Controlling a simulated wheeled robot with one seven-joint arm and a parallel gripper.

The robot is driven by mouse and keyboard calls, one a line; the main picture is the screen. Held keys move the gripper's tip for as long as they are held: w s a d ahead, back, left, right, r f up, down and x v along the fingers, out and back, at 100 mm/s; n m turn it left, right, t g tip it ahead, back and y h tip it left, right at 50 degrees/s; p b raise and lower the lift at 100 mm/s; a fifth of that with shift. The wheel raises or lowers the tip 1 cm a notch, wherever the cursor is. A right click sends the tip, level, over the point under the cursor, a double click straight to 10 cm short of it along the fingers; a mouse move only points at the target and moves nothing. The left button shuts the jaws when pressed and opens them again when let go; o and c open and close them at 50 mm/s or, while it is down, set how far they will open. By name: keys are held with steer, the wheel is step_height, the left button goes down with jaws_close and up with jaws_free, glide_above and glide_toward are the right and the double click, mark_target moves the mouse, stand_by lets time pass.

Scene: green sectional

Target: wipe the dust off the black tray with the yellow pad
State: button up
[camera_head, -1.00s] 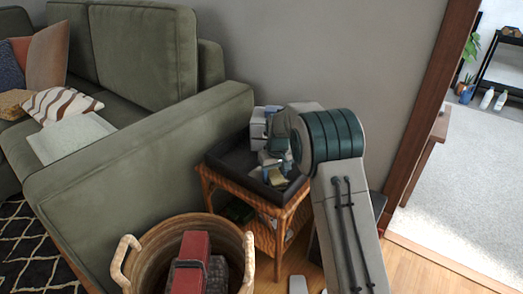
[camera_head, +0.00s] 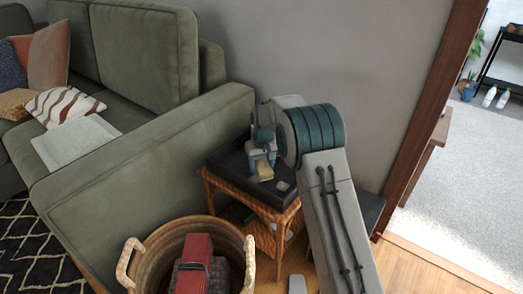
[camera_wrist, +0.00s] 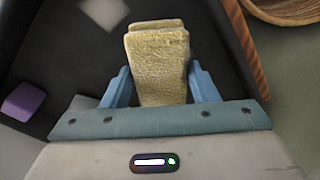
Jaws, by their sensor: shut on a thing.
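The yellow pad (camera_head: 264,171) is held between the blue fingers of my gripper (camera_head: 262,164), over the black tray (camera_head: 231,163). In the wrist view the pad (camera_wrist: 158,65) sticks out beyond the two fingers of the gripper (camera_wrist: 160,85), over the dark tray floor (camera_wrist: 65,50). I cannot tell whether the pad touches the tray. A pale grey patch of dust (camera_head: 282,186) lies on the tray near its front right corner. The patch (camera_wrist: 105,12) also shows at the top of the wrist view. My arm hides part of the tray.
The tray sits on a wicker side table (camera_head: 247,199) beside the green sofa (camera_head: 130,185). A woven basket (camera_head: 146,262) with a red item stands in front. A small purple block (camera_wrist: 23,101) shows at the left of the wrist view. The wall is close behind.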

steer(key=shift+r+p, duration=1.35)
steer(key=shift+r, duration=0.85)
